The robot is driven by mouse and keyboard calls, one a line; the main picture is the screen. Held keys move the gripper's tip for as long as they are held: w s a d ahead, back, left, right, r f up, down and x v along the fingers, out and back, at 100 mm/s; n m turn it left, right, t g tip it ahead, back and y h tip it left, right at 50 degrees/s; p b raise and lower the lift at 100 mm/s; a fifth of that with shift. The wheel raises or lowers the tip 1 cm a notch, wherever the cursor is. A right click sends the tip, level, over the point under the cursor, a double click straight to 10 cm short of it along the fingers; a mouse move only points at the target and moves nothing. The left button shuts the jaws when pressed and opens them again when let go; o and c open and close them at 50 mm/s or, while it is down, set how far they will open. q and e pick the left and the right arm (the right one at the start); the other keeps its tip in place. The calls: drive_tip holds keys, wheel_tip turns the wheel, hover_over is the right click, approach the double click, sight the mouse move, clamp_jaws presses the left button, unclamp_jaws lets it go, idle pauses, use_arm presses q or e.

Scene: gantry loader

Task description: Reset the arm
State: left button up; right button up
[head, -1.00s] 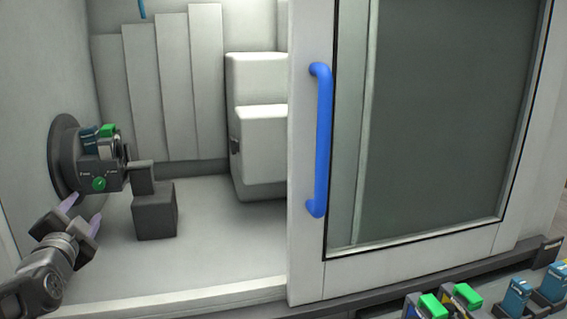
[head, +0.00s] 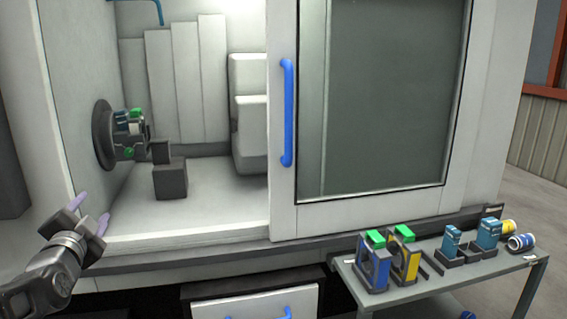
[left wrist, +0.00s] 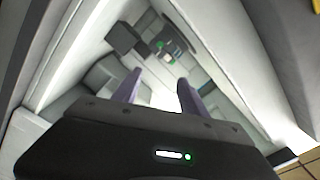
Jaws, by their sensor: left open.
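My left arm comes in from the lower left in the head view. Its gripper (head: 90,212) is open and empty, with pale purple fingers apart, in front of the machine's open doorway. In the left wrist view the same gripper (left wrist: 158,92) points into the machine interior, with nothing between its fingers. The round chuck (head: 104,135) on the inner left wall carries a dark fixture with blue and green parts (head: 130,122). The fixture also shows in the left wrist view (left wrist: 168,50), beyond the fingers. My right gripper is in neither view.
The sliding door (head: 283,205) with a blue handle (head: 287,112) covers the machine's right side. A grey side table (head: 420,290) at lower right holds blue and yellow fixtures, blue boxes and two rolls. A drawer (head: 255,303) sits below the machine. Floor at far right is clear.

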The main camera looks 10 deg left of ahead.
use_arm(q)
drive_tip(key=w+d+f+n+g+h, duration=0.1)
drive_tip(key=d+f+n+g+h, duration=0.15)
drive_tip(key=d+f, duration=0.45)
drive_tip(key=d+f+n+g+h, duration=0.1)
drive_tip(key=d+f+n, duration=0.2)
drive_tip(key=f, duration=0.7)
drive_tip(key=w+d+f+n+g+h, duration=0.1)
drive_tip(key=d+f+n+h, duration=0.15)
drive_tip(key=d+f, duration=0.45)
drive_tip(key=s+d+f+n+g+h, duration=0.15)
drive_tip(key=s+d+f, duration=0.25)
drive_tip(key=f, duration=0.5)
drive_tip(key=s+d+f+g, duration=0.3)
drive_tip(key=s+d+f, duration=0.1)
drive_tip(key=f, duration=0.6)
drive_tip(key=s+d+f+g+h, duration=0.1)
drive_tip(key=s+d+f+g, duration=0.2)
drive_tip(key=s+d+f, duration=0.65)
drive_tip(key=s+d+f+g+h, duration=0.1)
drive_tip(key=s+d+f+g, duration=0.4)
drive_tip(key=s, duration=0.7)
wheel_tip(320, 180, up, 11)
drive_tip(key=s+p, duration=0.1)
drive_tip(key=p, duration=1.1)
drive_tip(key=shift+s+t, duration=0.25)
drive_tip(key=shift+t, duration=0.15)
drive_tip(key=shift+f+h, duration=0.1)
drive_tip(key=shift+h, duration=0.15)
